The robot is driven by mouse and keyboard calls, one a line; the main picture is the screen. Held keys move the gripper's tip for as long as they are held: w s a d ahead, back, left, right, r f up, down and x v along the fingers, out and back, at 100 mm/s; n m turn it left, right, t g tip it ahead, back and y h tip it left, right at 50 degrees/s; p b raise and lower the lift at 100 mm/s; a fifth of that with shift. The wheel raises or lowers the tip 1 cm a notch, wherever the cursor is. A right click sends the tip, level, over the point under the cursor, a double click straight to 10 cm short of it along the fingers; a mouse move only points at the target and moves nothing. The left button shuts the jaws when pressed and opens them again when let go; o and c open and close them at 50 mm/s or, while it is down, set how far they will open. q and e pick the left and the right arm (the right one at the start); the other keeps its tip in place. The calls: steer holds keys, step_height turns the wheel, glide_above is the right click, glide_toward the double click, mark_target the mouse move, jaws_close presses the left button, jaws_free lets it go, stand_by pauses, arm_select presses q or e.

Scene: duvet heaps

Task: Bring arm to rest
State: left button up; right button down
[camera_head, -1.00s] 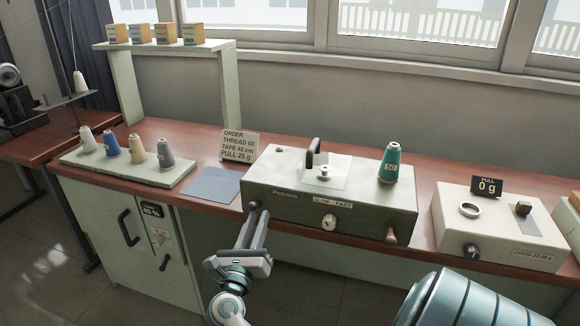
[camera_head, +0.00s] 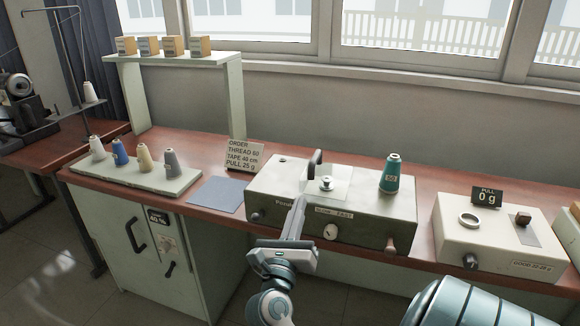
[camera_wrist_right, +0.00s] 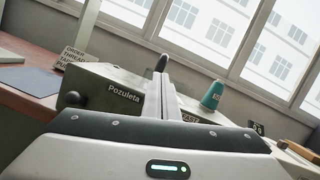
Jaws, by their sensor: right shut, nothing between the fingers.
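My right gripper (camera_head: 299,204) is in front of the grey-green winder box (camera_head: 262,188), its shut fingers pointing up across the box's front face. No object shows between the fingers. In the right wrist view the two fingers (camera_wrist_right: 166,92) lie together, with the box marked "Pozuleta" (camera_wrist_right: 108,88) behind them. I cannot tell whether the fingertips touch the box. A teal thread cone (camera_head: 391,174) stands on the box's right part, and a black handle (camera_head: 315,163) rises near its middle. My left gripper is not in view.
A cream pull tester (camera_head: 450,232) reading 0 g stands to the right. A rack (camera_head: 130,178) with several thread cones, a blue-grey mat (camera_head: 217,194) and an order card (camera_head: 244,155) are to the left. Open floor lies before the bench.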

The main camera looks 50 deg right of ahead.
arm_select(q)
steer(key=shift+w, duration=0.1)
arm_select(e)
steer(key=shift+w+a, duration=0.1)
